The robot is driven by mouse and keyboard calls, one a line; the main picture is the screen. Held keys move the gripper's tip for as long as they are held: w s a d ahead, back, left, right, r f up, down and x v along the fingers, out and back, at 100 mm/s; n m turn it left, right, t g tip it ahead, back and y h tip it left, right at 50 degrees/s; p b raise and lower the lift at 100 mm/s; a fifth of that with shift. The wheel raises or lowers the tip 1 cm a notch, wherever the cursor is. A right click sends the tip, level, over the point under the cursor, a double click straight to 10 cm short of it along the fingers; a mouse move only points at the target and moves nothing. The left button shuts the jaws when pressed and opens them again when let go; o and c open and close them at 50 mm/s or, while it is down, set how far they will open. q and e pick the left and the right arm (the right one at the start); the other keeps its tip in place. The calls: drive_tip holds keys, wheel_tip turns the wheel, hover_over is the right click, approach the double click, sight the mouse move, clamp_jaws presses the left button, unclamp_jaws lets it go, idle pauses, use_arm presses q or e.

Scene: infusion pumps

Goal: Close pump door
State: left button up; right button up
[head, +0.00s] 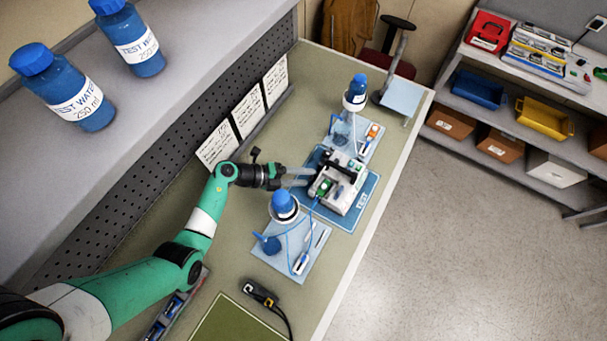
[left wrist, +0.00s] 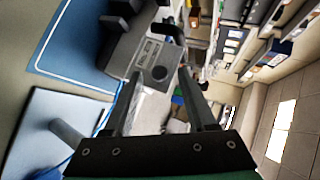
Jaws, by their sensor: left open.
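The infusion pump (head: 346,191), white-grey with black and green parts, stands on a blue mat marked TEST (head: 361,203). In the left wrist view the pump (left wrist: 157,57) shows as a grey body with dark parts, lying ahead of and between my fingers. I cannot clearly tell the pump door from the body, nor how far it stands open. My left gripper (head: 303,177) is at the pump's left side, its fingers pointing at it. In the left wrist view the gripper (left wrist: 159,73) has its fingers apart with nothing clearly held. My right gripper is not in view.
A blue-capped bottle (head: 284,205) stands over a light blue tray (head: 312,262) in front of the pump. Another bottle (head: 356,92) stands behind it. A thin blue tube runs near the pump. A black device (head: 261,294) lies nearer. A perforated wall borders the bench on the left.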

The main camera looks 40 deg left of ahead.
use_arm(q)
drive_tip(key=p+v, duration=0.2)
drive_tip(key=v, duration=0.9)
